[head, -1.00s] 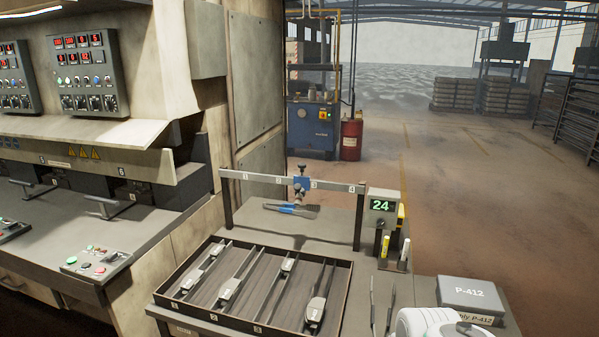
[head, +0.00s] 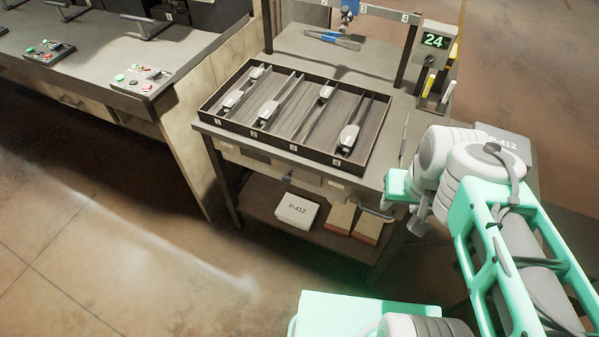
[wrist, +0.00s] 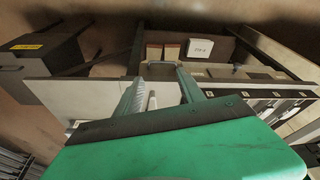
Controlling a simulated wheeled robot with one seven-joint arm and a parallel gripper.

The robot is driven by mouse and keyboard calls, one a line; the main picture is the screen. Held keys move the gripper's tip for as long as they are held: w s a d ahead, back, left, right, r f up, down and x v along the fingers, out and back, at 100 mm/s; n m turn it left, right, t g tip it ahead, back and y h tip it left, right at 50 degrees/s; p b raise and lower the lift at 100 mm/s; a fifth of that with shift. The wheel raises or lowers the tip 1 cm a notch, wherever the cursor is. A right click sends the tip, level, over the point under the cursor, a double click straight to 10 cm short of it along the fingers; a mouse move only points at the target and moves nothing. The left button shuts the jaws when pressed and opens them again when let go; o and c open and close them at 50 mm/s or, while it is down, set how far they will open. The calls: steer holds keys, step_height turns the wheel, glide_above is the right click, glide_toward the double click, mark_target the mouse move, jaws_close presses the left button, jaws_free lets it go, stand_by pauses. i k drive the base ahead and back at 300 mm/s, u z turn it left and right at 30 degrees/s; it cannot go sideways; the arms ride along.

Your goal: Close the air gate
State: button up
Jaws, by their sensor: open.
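No part is marked as the air gate, and I cannot tell for sure which one it is. A grey bar-like handle (head: 375,213) shows at the right of the workbench front, under the top; in the wrist view a bar (wrist: 160,66) lies just past my fingertips. A dark fitting (head: 308,180) and a small label sit on the bench front further left. My gripper (wrist: 160,77) is open and empty, its two fingers apart and pointing towards the bench front. In the head view its green body (head: 398,184) is by the bench's front right corner; the fingers are not clear there.
A tray (head: 290,147) with several brake shoes lies on the bench. A display reading 24 (head: 435,41) stands behind at the right. The floor in front is clear.

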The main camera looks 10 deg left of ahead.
mark_target(291, 170)
steer(key=u, duration=0.15)
steer(key=k, duration=0.45)
steer(key=u, duration=1.75)
steer(key=i, duration=1)
steer(key=z, duration=0.7)
